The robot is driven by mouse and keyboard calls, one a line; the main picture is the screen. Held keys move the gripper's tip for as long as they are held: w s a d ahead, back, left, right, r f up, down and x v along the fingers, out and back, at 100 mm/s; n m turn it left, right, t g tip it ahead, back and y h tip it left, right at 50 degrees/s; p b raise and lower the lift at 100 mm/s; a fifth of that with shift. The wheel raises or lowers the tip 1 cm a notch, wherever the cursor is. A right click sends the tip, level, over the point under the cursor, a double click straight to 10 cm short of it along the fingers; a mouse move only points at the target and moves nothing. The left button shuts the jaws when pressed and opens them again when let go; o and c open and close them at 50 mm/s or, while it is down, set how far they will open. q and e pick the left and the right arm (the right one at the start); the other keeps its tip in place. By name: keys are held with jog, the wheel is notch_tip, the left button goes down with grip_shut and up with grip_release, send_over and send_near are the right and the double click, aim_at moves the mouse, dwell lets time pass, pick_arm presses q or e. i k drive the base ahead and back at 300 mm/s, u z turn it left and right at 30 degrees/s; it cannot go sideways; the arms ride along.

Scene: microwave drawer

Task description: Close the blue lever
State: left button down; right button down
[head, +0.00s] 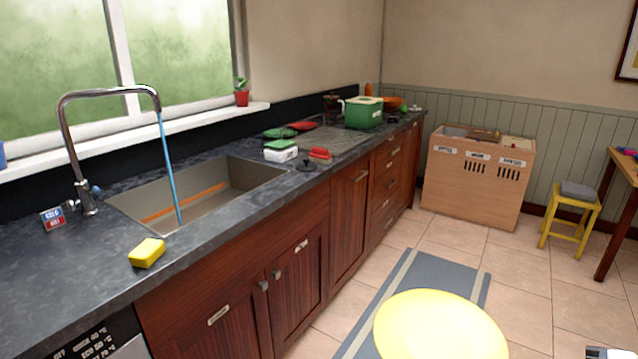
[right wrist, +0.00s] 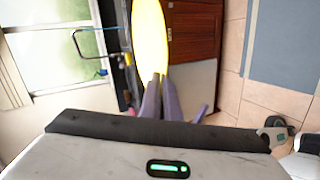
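A chrome tap (head: 72,130) stands on the dark counter at the left of the head view. A small blue lever (head: 97,189) shows at its base, on the side toward the sink (head: 240,171). A blue stream of water (head: 168,165) runs from the spout into the sink. My right gripper (right wrist: 159,78) is shut on a yellow round plate (head: 430,325), which also shows nearly edge-on in the right wrist view (right wrist: 150,38). The plate is apart from the tap, over the floor side in the head view. My left gripper is not in view.
A yellow sponge (head: 147,252) lies on the counter's front edge. A cold/hot sign (head: 53,218) stands left of the tap base. A green pot (head: 363,112) and other items stand farther along the counter.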

aim_at(96, 190)
jog(key=k, duration=0.25)
jog(key=u, duration=0.8)
